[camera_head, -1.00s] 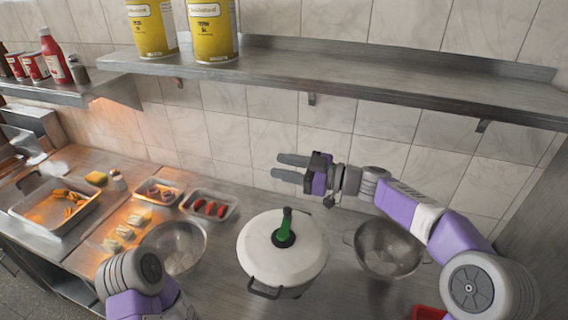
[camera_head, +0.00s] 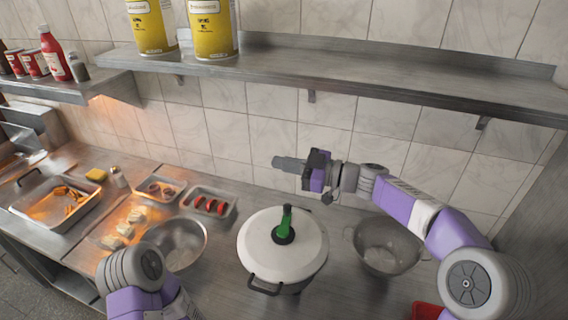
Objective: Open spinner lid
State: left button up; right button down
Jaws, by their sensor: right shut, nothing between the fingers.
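The salad spinner stands on the steel counter in the middle, with its white lid (camera_head: 262,250) on top. A green handle (camera_head: 286,222) with a dark base sticks up from the lid. A dark loop handle (camera_head: 265,287) shows at the spinner's front. My right gripper (camera_head: 275,162) is shut and empty, above and behind the lid, pointing left and apart from it. My left arm shows at the lower left, but its gripper is out of view.
A steel bowl (camera_head: 190,262) stands left of the spinner and a colander (camera_head: 388,262) right of it. Small trays with red food (camera_head: 209,205) lie behind left. A steel shelf (camera_head: 350,85) with yellow cans (camera_head: 212,32) runs above. A red object (camera_head: 428,311) is at the lower right.

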dwell(0.9)
jog(key=c, duration=1.2)
grip_release()
jog(key=shift+o, duration=0.2)
jog(key=shift+d, duration=0.1)
jog(key=b+v, duration=0.2)
jog(key=v, duration=0.5)
jog(key=shift+d, duration=0.15)
jog(key=shift+s+r, duration=0.1)
